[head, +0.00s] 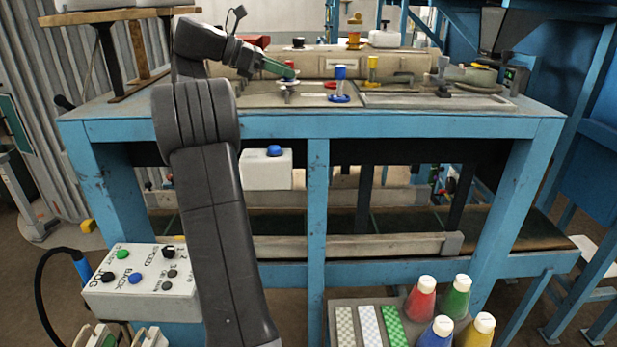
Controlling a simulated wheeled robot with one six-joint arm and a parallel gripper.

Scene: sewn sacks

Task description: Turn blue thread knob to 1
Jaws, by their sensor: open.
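My gripper (277,68), with green fingers, reaches over the table from the left. Its tips are just above a small knob-like piece (288,84) with blue and red parts, which they partly hide. I cannot tell whether they touch it. The jaws are open and hold nothing that I can see. To the right, a blue spool-like piece (340,73) stands upright on a blue round base. Which blue part is the thread knob is not clear, and no number marks near these pieces are readable.
A yellow upright piece (372,66) stands beside the blue one. A blue table (430,127) carries the machine. A white box (266,170) with a blue button hangs below its edge. A control box (140,285) is at lower left. Colored thread cones (421,300) stand at lower right.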

